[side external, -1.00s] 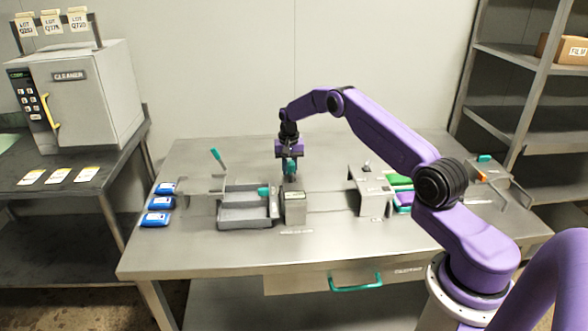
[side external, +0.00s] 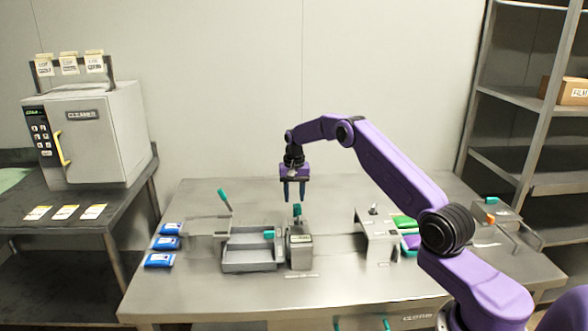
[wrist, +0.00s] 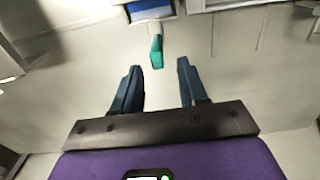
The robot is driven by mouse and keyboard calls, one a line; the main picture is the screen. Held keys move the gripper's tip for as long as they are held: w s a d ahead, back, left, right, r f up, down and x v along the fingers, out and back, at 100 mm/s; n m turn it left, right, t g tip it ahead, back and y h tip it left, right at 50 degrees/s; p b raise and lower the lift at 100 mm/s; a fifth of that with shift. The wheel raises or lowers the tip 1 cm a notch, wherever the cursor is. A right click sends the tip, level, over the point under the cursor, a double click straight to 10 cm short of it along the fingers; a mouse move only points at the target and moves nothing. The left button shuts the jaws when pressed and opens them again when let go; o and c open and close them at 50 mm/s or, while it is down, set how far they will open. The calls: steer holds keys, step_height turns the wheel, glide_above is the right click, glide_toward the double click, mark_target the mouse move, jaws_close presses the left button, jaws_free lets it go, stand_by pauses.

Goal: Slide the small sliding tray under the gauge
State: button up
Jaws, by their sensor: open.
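The small sliding tray appears to be the narrow grey box (side external: 300,258) beside the larger grey tray; it has an upright teal handle (side external: 297,210) at its back. A blue surface shows in the box in the wrist view (wrist: 150,9). My gripper (side external: 294,201) is open and empty, with its fingertips just above the handle. In the wrist view the handle (wrist: 156,51) lies beyond the gap between my fingertips (wrist: 160,66). The gauge is probably the grey bridge-like stand (side external: 376,240) with a dark knob on top, to the right of the box.
A larger grey tray (side external: 248,266) with a teal grip stands left of the box. The table between box and stand looks clear. A cleaner machine (side external: 100,135) stands far left.

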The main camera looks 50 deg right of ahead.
step_height(320, 180, up, 11)
steer(key=shift+f, duration=0.15)
stand_by(0.4)
